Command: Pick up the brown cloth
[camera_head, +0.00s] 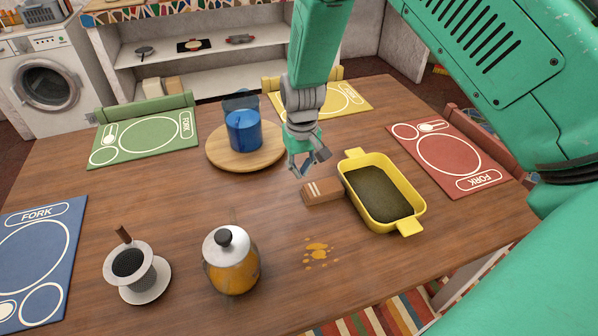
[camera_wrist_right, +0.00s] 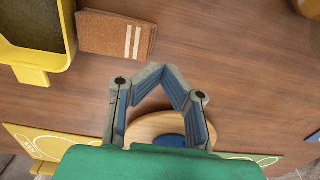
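The brown cloth (camera_head: 322,191) is a small folded brown block with pale stripes, lying on the wooden table just left of the yellow dish. It also shows at the upper left of the right wrist view (camera_wrist_right: 108,36). My right gripper (camera_head: 302,173) hangs above the table, just behind and left of the cloth, apart from it. My left gripper is not in view.
A yellow dish (camera_head: 417,208) stands right of the cloth. A round wooden board (camera_head: 217,155) carries a blue pot (camera_head: 243,132). An orange jar (camera_head: 231,268) and a white coffee dripper (camera_head: 143,270) stand in front. Orange spots (camera_head: 317,252) mark the table. Placemats line the edges.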

